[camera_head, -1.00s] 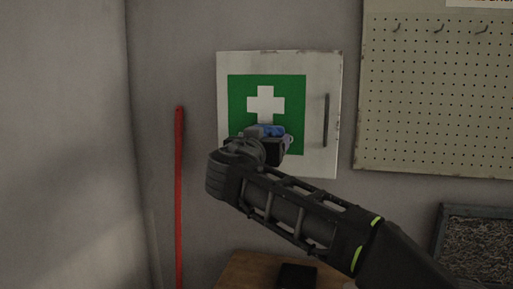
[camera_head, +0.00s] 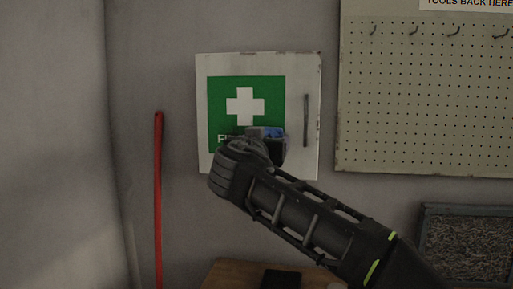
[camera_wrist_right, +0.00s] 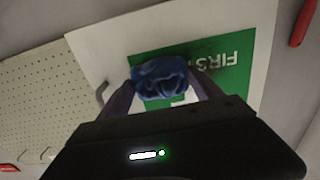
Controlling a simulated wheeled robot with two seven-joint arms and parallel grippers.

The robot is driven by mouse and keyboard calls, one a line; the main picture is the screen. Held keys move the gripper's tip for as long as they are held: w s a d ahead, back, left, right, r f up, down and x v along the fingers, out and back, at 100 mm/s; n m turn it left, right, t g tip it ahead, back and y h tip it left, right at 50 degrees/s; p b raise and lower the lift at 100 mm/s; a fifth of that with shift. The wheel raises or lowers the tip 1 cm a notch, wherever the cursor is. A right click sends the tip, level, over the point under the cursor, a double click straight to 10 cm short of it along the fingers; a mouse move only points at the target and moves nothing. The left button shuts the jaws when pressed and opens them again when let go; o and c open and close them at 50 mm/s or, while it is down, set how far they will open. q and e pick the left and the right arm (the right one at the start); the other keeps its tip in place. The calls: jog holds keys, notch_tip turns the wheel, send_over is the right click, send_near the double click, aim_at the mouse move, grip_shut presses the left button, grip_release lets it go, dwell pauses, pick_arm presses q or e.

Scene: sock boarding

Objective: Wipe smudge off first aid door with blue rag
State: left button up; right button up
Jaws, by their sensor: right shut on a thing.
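The first aid door (camera_head: 308,72) is a white panel with a green sign, a white cross and a dark vertical handle (camera_head: 306,120) at its right. My right gripper (camera_head: 266,142) is in front of the sign's lower right part, shut on the blue rag (camera_head: 272,132). In the right wrist view, the bunched rag (camera_wrist_right: 160,79) sits between the fingers against or just before the green sign (camera_wrist_right: 232,84). A dark patch (camera_wrist_right: 206,74) shows on the sign beside the rag; I cannot tell smudge from shadow. My left gripper is out of view.
A pegboard (camera_head: 430,100) with hooks hangs right of the door. A red pole (camera_head: 158,200) stands at the left. A wooden surface (camera_head: 225,272) with a dark object (camera_head: 281,279) lies below, and a dark-framed panel (camera_head: 468,245) is at lower right.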

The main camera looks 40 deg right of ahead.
jog(key=shift+f+b, duration=0.1)
jog(key=shift+b, duration=0.3)
jog(key=shift+r, duration=0.2)
jog(key=shift+w, duration=0.15)
jog(key=shift+w+a+f+b, duration=0.1)
jog(key=shift+w+a+b, duration=0.1)
jog(key=shift+w+a, duration=0.35)
jog(key=shift+w+a+b, duration=0.15)
jog(key=shift+w+a, duration=0.2)
jog(key=shift+w, duration=0.3)
jog(key=shift+w+a, duration=0.2)
jog(key=shift+w, duration=0.1)
jog(key=w+a, duration=0.2)
jog(key=w, duration=0.1)
